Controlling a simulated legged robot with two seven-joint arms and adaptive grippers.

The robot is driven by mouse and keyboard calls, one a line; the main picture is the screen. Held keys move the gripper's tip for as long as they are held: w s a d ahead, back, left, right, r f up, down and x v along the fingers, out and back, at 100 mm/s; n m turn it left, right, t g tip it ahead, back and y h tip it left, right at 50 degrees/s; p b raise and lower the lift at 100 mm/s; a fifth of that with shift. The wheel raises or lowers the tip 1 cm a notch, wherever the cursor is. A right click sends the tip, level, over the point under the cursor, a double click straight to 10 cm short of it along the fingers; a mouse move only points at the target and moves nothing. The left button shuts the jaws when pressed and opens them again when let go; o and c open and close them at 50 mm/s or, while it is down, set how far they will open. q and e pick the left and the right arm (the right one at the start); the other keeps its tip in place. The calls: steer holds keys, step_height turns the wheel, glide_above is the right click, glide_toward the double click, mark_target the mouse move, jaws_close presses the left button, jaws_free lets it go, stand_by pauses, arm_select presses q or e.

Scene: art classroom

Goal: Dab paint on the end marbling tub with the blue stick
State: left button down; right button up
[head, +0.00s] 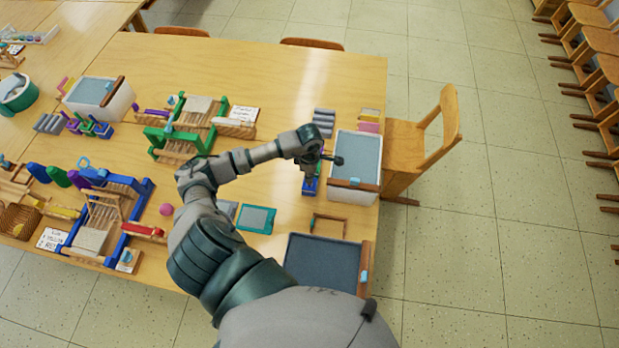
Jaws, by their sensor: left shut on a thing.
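A white marbling tub with grey-blue liquid (365,148) stands at the table's right end, a brown bar along its near rim. My left gripper (322,158) is above the table just left of this tub, with its tip by the tub's left edge. It is shut on a slim thing, most likely the blue stick, which is mostly hidden by the fingers; its colour is not clear. A small blue and purple rack (312,186) stands directly below the gripper. My right gripper is not in view.
Another marbling tub (322,262) is at the near edge, partly behind my arm; a third (92,92) stands far left. Looms (183,138) and a green-framed screen (256,219) lie on the table. A wooden chair (420,145) is against the right end.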

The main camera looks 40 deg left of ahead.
arm_select(q)
steer(key=w+d+r+t+h+p, duration=0.1)
steer(key=w+d+r+h+p, duration=0.15)
steer(key=w+r+p, duration=0.45)
steer(key=w+d+r+t+h+p, duration=0.1)
steer(key=w+d+r+p, duration=0.15)
steer(key=r, duration=0.85)
step_height(320, 180, down, 11)
steer(key=w+b, duration=0.1)
steer(key=b, duration=0.6)
steer(key=shift+d+b, duration=0.2)
steer(key=shift+b, duration=0.1)
steer(key=shift+f, duration=0.2)
steer(key=shift+r, duration=0.15)
step_height(320, 180, up, 10)
steer(key=p, duration=0.5)
